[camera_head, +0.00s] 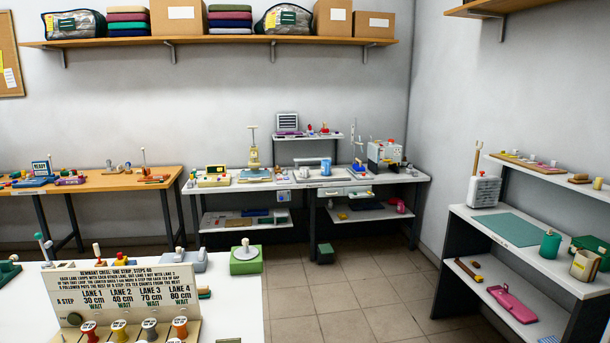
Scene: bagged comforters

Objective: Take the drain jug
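I cannot make out for certain which thing is the drain jug. A teal canister (550,245) with a small top stands upright on the right-hand bench. A small magenta vessel (401,206) sits at the right end of the lower shelf under the back bench; its shape is too small to tell. A white thing with a blue bar (325,167) stands on the back bench top. Neither of my grippers shows, so nothing is seen held.
The white back bench (225,186) carries several devices. A wooden table (110,181) stands left. A lane sign (125,285) and spools crowd the near white table (240,295). The right-hand bench (470,213) has a lower shelf.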

